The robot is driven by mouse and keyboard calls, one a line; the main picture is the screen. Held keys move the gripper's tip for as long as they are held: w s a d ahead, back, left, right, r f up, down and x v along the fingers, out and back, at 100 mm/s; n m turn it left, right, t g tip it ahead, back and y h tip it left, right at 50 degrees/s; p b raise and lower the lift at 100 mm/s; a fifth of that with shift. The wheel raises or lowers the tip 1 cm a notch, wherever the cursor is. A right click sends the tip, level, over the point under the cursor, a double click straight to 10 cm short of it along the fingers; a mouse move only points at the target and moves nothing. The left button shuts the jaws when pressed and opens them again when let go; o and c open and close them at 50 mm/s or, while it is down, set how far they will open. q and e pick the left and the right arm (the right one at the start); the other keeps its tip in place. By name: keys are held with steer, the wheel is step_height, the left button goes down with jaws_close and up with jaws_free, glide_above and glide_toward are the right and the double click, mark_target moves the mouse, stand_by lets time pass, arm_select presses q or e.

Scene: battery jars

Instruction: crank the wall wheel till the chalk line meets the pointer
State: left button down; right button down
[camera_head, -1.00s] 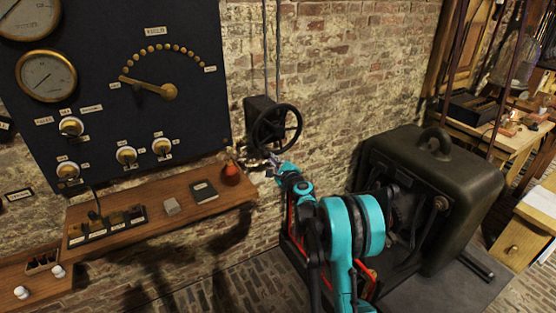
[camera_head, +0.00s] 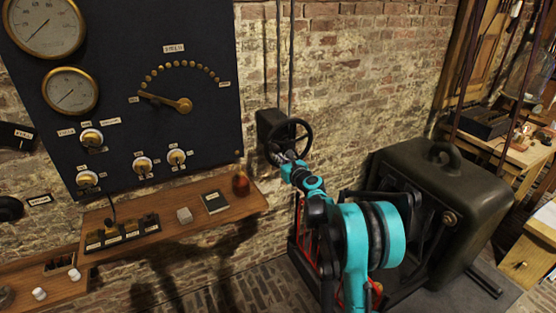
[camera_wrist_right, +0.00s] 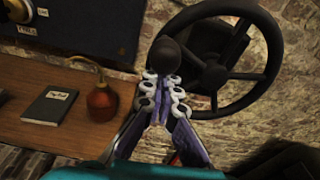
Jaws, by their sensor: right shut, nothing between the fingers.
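The black spoked wall wheel (camera_head: 306,133) is mounted on a dark box (camera_head: 268,122) on the brick wall. In the right wrist view its rim (camera_wrist_right: 277,55) and spokes fill the upper right, and a round dark crank knob (camera_wrist_right: 168,52) stands at the rim's left. My right gripper (camera_head: 279,157) is at the wheel's lower left in the head view. In the wrist view the right gripper (camera_wrist_right: 164,77) is shut and empty, its fingertips just below the knob, overlapping it in the picture; contact cannot be told. I cannot make out the chalk line or pointer. My left gripper is out of view.
A wooden shelf (camera_head: 165,229) left of the wheel holds a red oil can (camera_head: 241,184) and a dark book (camera_head: 215,202). A dark gauge panel (camera_head: 110,110) hangs above it. A large dark green machine case (camera_head: 440,200) stands right of my arm.

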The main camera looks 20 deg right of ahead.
steer(key=shift+d+r, duration=0.1)
steer(key=shift+r, duration=0.5)
stand_by(0.3)
